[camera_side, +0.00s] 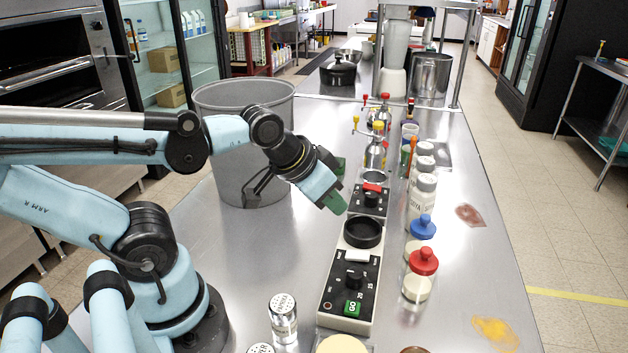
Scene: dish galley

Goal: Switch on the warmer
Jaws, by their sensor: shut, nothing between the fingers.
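Two black-topped control units stand in a row on the steel counter. The near unit (336,283) has a white rocker switch (357,256), a black knob, a green GO button (353,308) and a round black dish (363,233) at its far end. The far unit (367,211) has a red switch (372,188) and a black knob. I cannot tell which one is the warmer, or how its switch is set. My gripper (337,204) has green fingertips and is shut and empty. It appears just left of the far unit; its height above the counter is unclear.
A large grey bin (230,150) stands behind my arm. Shakers and jars with a blue lid (423,226) and a red lid (423,261) line the units' right side. A metal shaker (283,318) stands at the near left. Red and yellow spills mark the right counter.

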